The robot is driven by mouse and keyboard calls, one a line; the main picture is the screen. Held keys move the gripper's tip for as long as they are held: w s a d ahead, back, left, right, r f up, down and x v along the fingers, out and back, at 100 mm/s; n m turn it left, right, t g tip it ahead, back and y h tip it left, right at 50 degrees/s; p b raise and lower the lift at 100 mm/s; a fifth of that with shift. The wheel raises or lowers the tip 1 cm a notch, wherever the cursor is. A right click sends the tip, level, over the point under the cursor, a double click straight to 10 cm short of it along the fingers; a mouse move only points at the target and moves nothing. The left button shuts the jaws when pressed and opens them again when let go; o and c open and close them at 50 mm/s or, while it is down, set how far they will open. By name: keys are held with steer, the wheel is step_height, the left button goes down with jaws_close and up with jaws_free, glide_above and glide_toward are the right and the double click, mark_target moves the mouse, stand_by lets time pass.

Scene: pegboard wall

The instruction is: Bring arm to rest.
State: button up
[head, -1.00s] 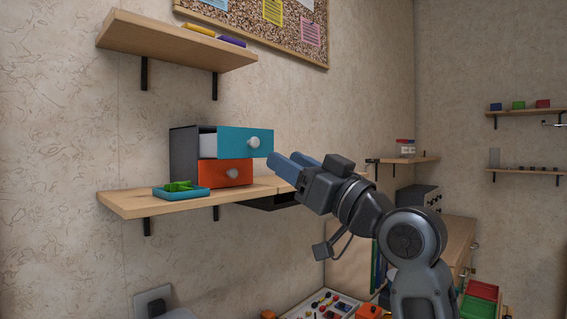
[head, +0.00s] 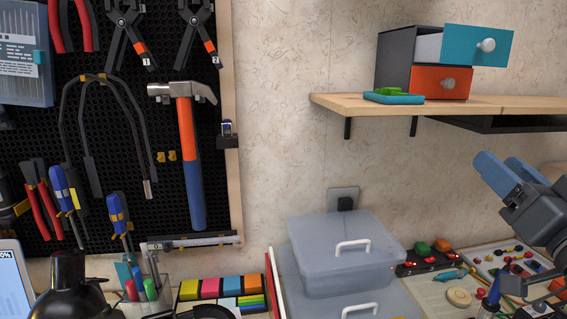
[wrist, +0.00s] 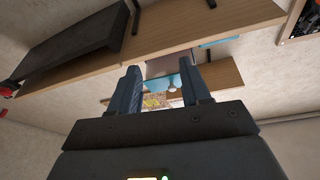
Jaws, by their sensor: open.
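My gripper (head: 508,175) is at the right edge of the head view, its blue fingers apart and pointing up and to the left. Nothing shows between the fingers. It is below the wooden shelf (head: 340,103) and apart from it. In the wrist view my gripper (wrist: 160,88) shows its two fingers apart, with shelf undersides beyond them. The rest of my arm is mostly cut off by the right edge of the head view.
On the shelf stands a drawer unit with a teal drawer (head: 465,45), pulled out, and an orange drawer (head: 440,83). A blue tray (head: 394,98) lies beside it. Below are clear lidded boxes (head: 340,255) and a cluttered bench. A hammer (head: 188,150) hangs on the pegboard (head: 110,130).

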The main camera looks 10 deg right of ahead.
steer(key=s+a+f+g, duration=0.1)
steer(key=s+a+f, duration=0.25)
steer(key=f, duration=0.25)
steer(key=s+a+f+m+g, duration=0.1)
steer(key=s+a+f, duration=0.1)
steer(key=s+f, duration=0.35)
steer(key=s+a+f+g, duration=0.1)
steer(key=s+a+f, duration=0.2)
steer(key=f, duration=0.5)
steer(key=s+a+f+n+g+y, duration=0.1)
steer(key=s+a+f+n, duration=0.1)
steer(key=s, duration=0.8)
steer(key=s+a+f+n+g+y, duration=0.1)
steer(key=s+a+f, duration=0.3)
steer(key=s, duration=0.7)
steer(key=shift+s+f+n+g, duration=0.15)
steer(key=shift+f+n+g, duration=0.2)
steer(key=shift+n+g, duration=0.4)
